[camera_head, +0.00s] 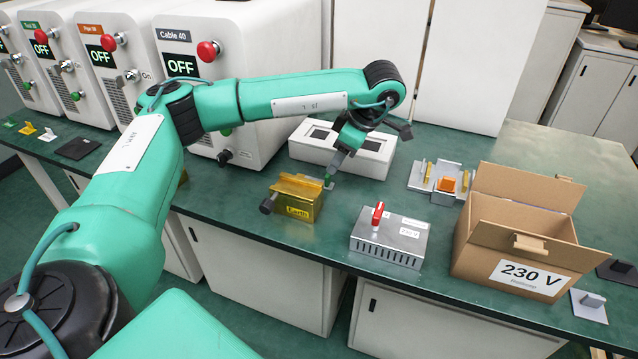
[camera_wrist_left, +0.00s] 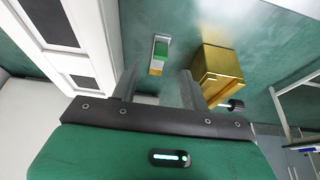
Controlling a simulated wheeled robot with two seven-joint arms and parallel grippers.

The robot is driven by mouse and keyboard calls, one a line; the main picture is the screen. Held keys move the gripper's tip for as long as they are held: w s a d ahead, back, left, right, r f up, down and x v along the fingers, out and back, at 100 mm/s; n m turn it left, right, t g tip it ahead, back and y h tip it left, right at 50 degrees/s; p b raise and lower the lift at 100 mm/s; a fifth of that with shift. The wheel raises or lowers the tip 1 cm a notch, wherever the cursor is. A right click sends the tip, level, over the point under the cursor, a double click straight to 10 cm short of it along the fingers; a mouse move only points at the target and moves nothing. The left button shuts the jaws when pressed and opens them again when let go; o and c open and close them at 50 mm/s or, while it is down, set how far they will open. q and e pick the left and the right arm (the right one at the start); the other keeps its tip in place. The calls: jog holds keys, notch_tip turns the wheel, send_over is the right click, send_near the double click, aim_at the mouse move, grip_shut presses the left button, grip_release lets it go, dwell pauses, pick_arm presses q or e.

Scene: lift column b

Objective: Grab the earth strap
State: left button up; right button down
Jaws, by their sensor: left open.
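A gold block (camera_head: 297,198) marked "Earth", with a dark round knob at its left end, stands on the green bench; it also shows in the left wrist view (camera_wrist_left: 218,72). Beside it is a small green and pale piece (camera_wrist_left: 159,54), partly seen near the fingers in the head view. I cannot tell which of these is the earth strap. My left gripper (camera_head: 338,162) is open and empty, above the bench behind the block's right end. In the wrist view its fingers (camera_wrist_left: 158,78) point towards the green piece, with the gold block to the right. My right gripper is out of view.
A white box with dark slots (camera_head: 343,150) stands close behind the gripper. A grey vented box with a red switch (camera_head: 390,240) and an open "230 V" carton (camera_head: 525,235) are to the right. White machines marked "OFF" (camera_head: 182,65) line the back left.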

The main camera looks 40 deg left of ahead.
aim_at(328, 175)
pick_arm(q)
jog(key=shift+b+x, duration=0.3)
jog(key=shift+x, duration=2.5)
jog(key=shift+c, duration=0.3)
grip_shut()
